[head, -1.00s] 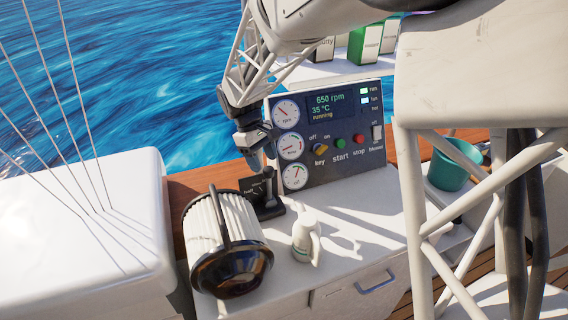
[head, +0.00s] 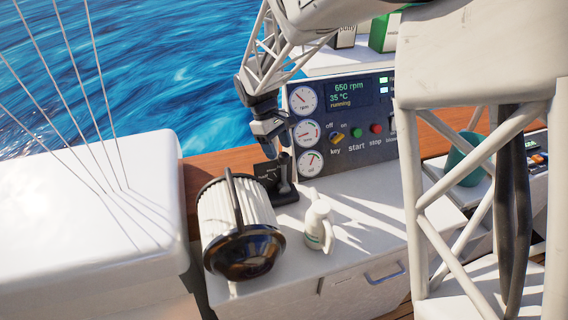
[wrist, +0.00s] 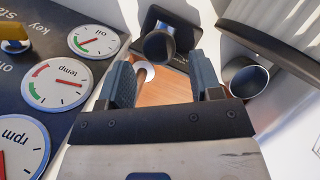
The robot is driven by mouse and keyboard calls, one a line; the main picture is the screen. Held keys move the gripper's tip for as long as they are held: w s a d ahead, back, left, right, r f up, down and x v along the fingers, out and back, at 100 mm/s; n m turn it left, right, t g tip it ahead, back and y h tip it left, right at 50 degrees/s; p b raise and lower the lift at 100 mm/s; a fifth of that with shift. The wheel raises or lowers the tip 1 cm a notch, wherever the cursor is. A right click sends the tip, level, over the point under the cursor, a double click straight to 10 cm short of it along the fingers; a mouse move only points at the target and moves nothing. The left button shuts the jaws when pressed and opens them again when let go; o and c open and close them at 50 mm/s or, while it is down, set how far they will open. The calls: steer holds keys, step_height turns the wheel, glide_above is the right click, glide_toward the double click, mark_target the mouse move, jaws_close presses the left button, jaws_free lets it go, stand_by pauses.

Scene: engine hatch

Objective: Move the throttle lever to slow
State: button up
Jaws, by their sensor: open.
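The throttle lever (head: 286,169) stands on a dark base beside the instrument panel, with a dark label plate (head: 267,176) next to it. I cannot read which mark the lever is at. My gripper (head: 271,142) hangs just above the lever, fingers pointing down. In the wrist view, my gripper (wrist: 163,68) is open, one finger on each side of a round dark knob (wrist: 158,45), which looks like the lever's top. The knob shows near the gap between the fingertips. I cannot tell whether either finger touches it.
The instrument panel (head: 350,148) with gauges, key and buttons is close on the right. A teal bucket (head: 464,163) stands far right.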

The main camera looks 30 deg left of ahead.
mark_target(283, 163)
steer(key=shift+x, duration=2.95)
jaws_close()
steer(key=shift+s+a, duration=0.1)
steer(key=shift+a, duration=0.05)
